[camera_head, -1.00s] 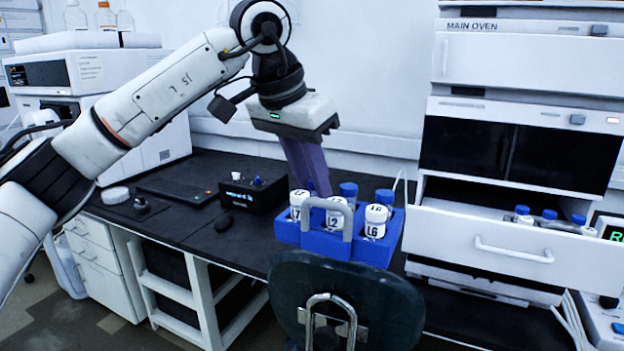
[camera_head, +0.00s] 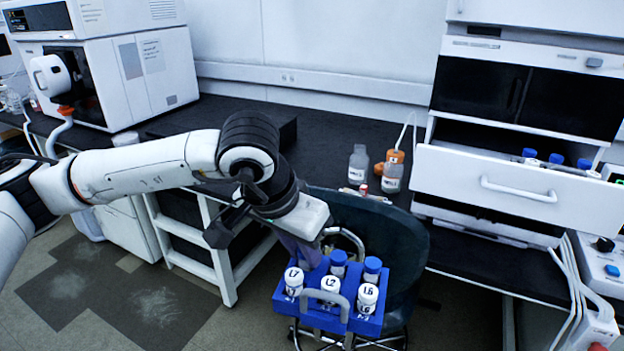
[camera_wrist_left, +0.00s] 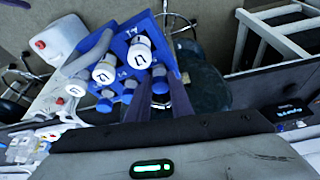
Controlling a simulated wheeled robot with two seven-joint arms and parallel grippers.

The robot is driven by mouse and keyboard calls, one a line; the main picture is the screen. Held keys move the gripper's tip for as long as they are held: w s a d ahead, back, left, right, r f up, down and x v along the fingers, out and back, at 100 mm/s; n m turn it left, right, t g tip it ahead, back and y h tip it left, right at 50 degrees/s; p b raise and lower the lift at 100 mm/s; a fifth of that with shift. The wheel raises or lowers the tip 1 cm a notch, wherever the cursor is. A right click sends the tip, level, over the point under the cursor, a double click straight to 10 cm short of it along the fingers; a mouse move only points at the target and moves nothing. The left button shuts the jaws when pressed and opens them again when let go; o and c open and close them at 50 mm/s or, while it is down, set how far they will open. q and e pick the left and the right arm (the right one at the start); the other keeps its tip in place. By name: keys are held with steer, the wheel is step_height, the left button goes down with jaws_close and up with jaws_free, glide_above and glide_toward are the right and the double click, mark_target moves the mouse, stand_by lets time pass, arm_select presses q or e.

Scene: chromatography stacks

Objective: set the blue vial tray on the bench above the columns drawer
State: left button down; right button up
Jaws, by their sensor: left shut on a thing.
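The blue vial tray (camera_head: 322,319) has a grey handle and holds several white vials and blue-capped vials, some labelled L7, L2 and L6. My left gripper (camera_head: 300,252) is shut on its far side and holds it in the air in front of the bench, over the chair and floor. The tray also shows in the left wrist view (camera_wrist_left: 120,46), beyond my purple fingers (camera_wrist_left: 160,98). An open white drawer (camera_head: 470,182) with blue-capped vials inside sticks out under the oven; I cannot read a columns label. My right gripper is out of view.
The black bench top (camera_head: 330,135) has clear room behind my arm. A dark chair (camera_head: 400,235) stands against the bench. The oven (camera_head: 535,95) is at the right.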

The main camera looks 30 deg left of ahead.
arm_select(q)
steer(key=s+d+f, duration=0.1)
steer(key=s+f, duration=0.2)
steer(key=f, duration=0.5)
steer(key=s+f+n, duration=0.1)
steer(key=s+f, duration=0.3)
steer(key=f, duration=0.4)
steer(key=shift+s+d+n+y, duration=0.15)
steer(key=shift+d+n+y, duration=0.15)
steer(key=shift+d, duration=0.05)
